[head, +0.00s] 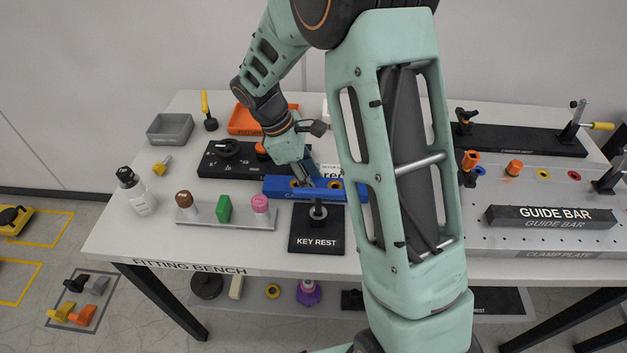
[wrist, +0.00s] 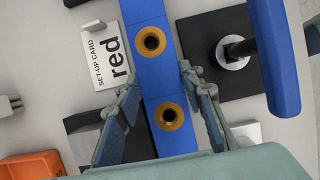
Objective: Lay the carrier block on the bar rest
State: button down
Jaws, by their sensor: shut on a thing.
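The carrier block (head: 345,190) is a long blue bar with brass-ringed holes, in the middle of the bench behind the key rest. The wrist view shows it (wrist: 160,78) running between my fingers. My gripper (head: 304,178) is shut on it, with one finger on each long side; the fingers also show in the wrist view (wrist: 160,110). I cannot tell whether the block touches the bench. No part is readable as the bar rest. A long black plate (head: 535,143) at the back right has a small label too small to read.
The black key rest (head: 317,243) with its upright post stands just in front of the block. A set-up card reading "red" (wrist: 112,55) lies beside it. A rack of coloured knobs (head: 228,215) is at front left. The guide bar (head: 552,215) sits on the clamp plate (head: 480,230) at right.

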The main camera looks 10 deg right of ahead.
jog(key=shift+r, duration=0.1)
jog(key=c, duration=1.3)
grip_release()
jog(key=shift+f, duration=0.2)
